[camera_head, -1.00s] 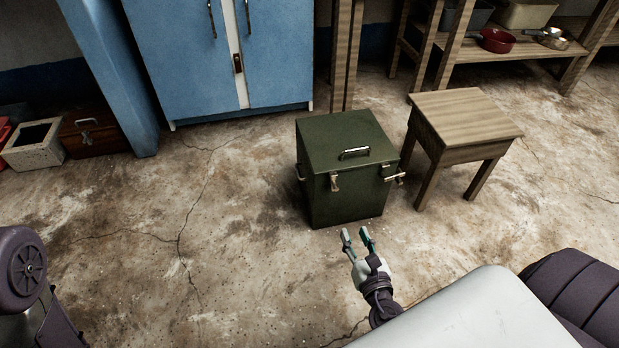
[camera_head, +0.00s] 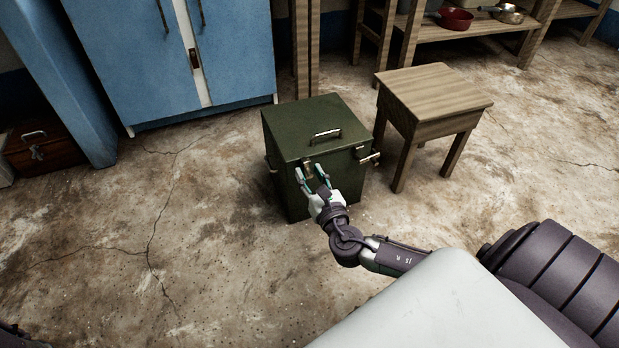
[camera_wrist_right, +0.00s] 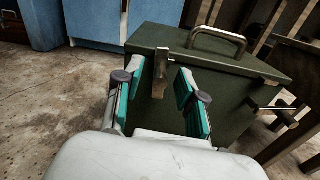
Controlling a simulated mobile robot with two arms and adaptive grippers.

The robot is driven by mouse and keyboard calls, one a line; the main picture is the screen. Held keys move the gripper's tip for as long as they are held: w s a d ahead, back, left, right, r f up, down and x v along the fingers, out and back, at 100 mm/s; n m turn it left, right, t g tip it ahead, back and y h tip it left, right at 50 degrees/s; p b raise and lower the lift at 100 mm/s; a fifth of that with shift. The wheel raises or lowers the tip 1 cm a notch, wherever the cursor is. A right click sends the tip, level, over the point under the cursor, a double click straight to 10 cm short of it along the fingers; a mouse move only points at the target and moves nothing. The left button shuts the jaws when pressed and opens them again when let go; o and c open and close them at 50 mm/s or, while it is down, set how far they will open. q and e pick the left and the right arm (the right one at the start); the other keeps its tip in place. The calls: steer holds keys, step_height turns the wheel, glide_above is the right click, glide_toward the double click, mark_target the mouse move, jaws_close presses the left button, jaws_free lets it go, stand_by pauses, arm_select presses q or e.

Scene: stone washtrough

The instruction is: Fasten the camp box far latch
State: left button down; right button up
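The camp box (camera_head: 290,140) is a dark green box with a shut lid and a metal handle (camera_head: 326,134) on top. A metal latch (camera_wrist_right: 160,72) hangs on the face toward me. Another latch (camera_head: 371,158) sticks outward from the right side; it also shows in the right wrist view (camera_wrist_right: 282,112). A bit of metal shows at the left edge (camera_head: 268,161). The far side is hidden. My right gripper (camera_head: 311,172) is open at the near face. In the right wrist view its fingers (camera_wrist_right: 158,84) stand either side of the near latch, apparently not gripping it. My left gripper is not in view.
A wooden stool (camera_head: 435,100) stands close to the box's right side. A blue cupboard (camera_head: 150,50) stands behind to the left. Wooden shelves (camera_head: 470,38) with a red pan (camera_head: 452,18) are at the back right. The floor left of the box is clear.

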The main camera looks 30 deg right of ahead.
steer(key=shift+w, duration=0.3)
jaws_close()
steer(key=shift+d+m, duration=0.1)
steer(key=shift+m, duration=0.6)
jaws_free()
steer(key=shift+d, duration=0.1)
steer(key=shift+s, duration=0.15)
